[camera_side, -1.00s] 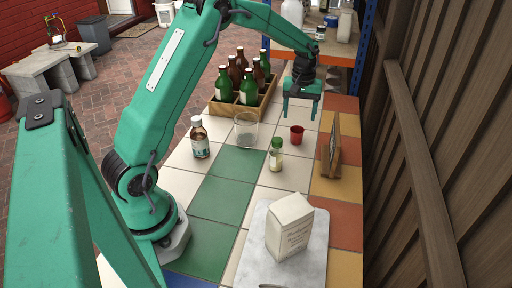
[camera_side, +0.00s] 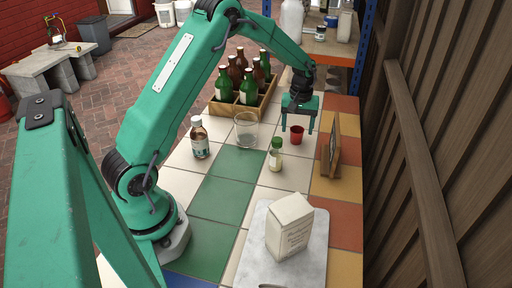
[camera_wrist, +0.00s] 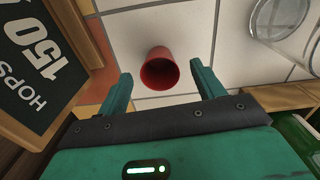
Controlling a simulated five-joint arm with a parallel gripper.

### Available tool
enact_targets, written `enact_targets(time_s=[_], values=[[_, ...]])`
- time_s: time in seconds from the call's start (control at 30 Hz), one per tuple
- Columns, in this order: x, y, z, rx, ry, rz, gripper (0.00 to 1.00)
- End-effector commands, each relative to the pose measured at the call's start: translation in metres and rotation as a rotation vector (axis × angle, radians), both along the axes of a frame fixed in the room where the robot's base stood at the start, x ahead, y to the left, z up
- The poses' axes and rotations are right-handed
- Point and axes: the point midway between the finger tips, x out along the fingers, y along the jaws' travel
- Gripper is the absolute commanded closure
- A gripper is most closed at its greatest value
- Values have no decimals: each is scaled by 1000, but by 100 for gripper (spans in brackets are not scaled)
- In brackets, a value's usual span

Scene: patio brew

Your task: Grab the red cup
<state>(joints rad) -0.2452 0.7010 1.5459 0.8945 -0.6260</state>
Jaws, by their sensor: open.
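The red cup (camera_side: 297,135) is small and stands upright on the tiled table, right of the clear glass beaker. In the wrist view the red cup (camera_wrist: 160,70) shows its open rim, ahead of and between the two fingertips. My gripper (camera_side: 297,131) is open and empty, above and just behind the cup in the side view. Its fingers (camera_wrist: 160,84) in the wrist view lie either side of the cup with gaps, not touching it. The exact height of the fingers over the cup is hard to tell.
A clear beaker (camera_side: 246,131), a small green-capped bottle (camera_side: 275,158) and a brown bottle (camera_side: 199,142) stand nearby. A wooden crate (camera_side: 233,111) of bottles is behind. A framed sign (camera_side: 331,157) stands to the right. A white carton (camera_side: 289,226) sits on a board in front.

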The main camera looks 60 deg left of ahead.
Motion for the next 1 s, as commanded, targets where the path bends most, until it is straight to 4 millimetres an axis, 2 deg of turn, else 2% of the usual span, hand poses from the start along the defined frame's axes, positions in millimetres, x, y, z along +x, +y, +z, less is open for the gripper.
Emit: enact_targets(time_s=[0.1,0.23,0.77,1.0], values=[[-1,0,-14,-1,2,0,32],[0,0,-22,0,1,0,32],[0,0,-23,0,0,0,32],[0,0,-23,0,0,0,80]])
